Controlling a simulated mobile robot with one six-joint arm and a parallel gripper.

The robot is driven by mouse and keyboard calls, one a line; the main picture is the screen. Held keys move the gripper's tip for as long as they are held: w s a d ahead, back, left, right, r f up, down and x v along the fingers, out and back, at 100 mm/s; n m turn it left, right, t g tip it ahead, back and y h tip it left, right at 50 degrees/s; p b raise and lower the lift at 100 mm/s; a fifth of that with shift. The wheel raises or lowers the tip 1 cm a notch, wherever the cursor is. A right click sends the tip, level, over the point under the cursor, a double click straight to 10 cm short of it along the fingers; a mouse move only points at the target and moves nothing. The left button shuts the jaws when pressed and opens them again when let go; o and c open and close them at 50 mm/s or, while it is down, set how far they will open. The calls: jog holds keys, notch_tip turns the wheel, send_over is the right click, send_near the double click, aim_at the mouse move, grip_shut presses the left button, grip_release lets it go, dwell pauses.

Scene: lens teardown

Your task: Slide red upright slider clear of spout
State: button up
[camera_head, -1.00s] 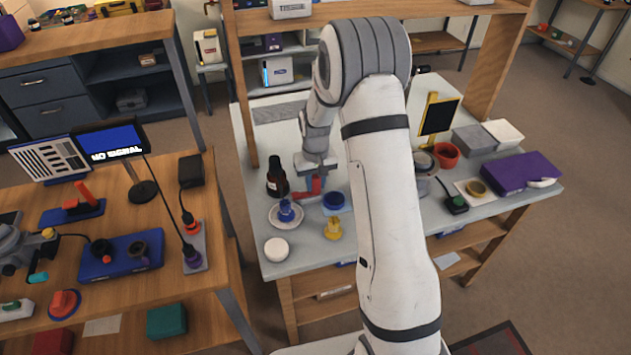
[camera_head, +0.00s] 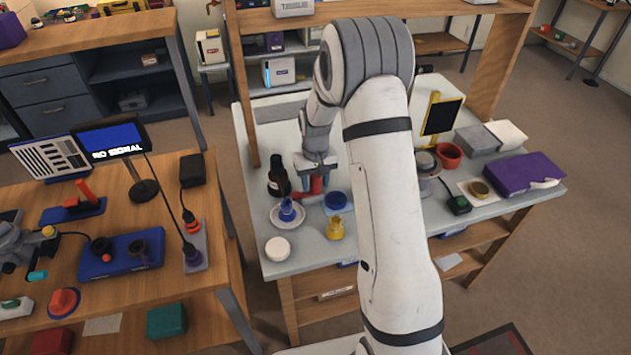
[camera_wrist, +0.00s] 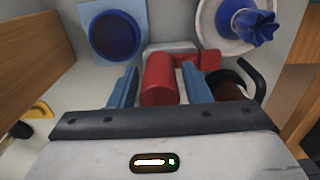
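The red slider (camera_wrist: 160,80) has an upright round post and a red arm reaching right at its far end in the wrist view. In the head view the red slider (camera_head: 314,187) shows low between my fingers. My gripper (camera_wrist: 160,86) has its two blue fingers on either side of the post, with narrow gaps to it, so it looks open. In the head view my gripper (camera_head: 315,180) is low over the bench. A pale grey part (camera_wrist: 170,48) lies beyond the post. I cannot make out the spout.
A dark bottle (camera_head: 276,178) stands close left of my gripper. Around it are a white dish (camera_head: 277,220) with a blue fluted part (camera_head: 287,209), a blue round part (camera_head: 336,200) and a yellow part (camera_head: 336,229). A white disc (camera_head: 277,248) lies nearer the bench's front corner.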

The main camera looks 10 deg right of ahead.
notch_tip(320, 180, up, 7)
jog(key=shift+b, duration=0.35)
jog(key=shift+r, duration=0.4)
jog(key=shift+s+r, duration=0.1)
jog(key=shift+r, duration=0.15)
jog(key=s+r+t, duration=0.2)
jog(key=s+r, duration=0.9)
jog(key=s, duration=0.3)
jog(key=s+r, duration=0.2)
jog(key=s, duration=1.2)
jog(key=shift+s+d+r+m+t, duration=0.15)
jog(key=shift+s+d+m+t, duration=0.1)
jog(key=shift+d+m+t, duration=0.15)
